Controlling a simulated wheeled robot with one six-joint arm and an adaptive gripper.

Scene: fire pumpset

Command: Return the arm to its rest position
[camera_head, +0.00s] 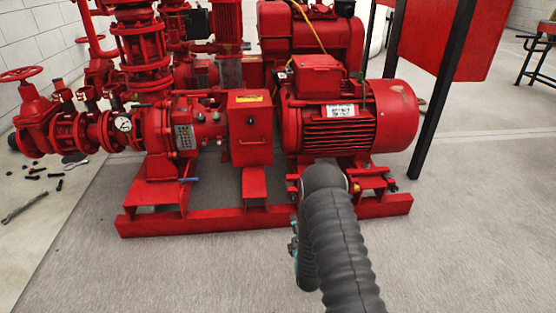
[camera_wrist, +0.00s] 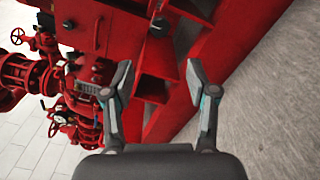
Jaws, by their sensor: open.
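My arm (camera_head: 340,245), in a dark ribbed sleeve, reaches up from the bottom of the head view to in front of the red pumpset's base frame (camera_head: 225,220). The gripper end is mostly hidden behind the sleeve there. In the wrist view my gripper (camera_wrist: 158,78) is open, its two fingers apart with nothing between them. Behind the fingers are the red base frame (camera_wrist: 205,68) and pump parts, seen at a tilt. I cannot tell the exact gap between the fingers and the frame; no contact shows.
The red motor (camera_head: 345,115) stands just beyond my arm. A red box (camera_head: 251,140), a gauge (camera_head: 123,123) and valves with handwheels (camera_head: 22,74) are to the left. A dark post (camera_head: 440,95) stands right. Tools (camera_head: 25,207) lie on the left floor. The front floor (camera_head: 170,275) is clear.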

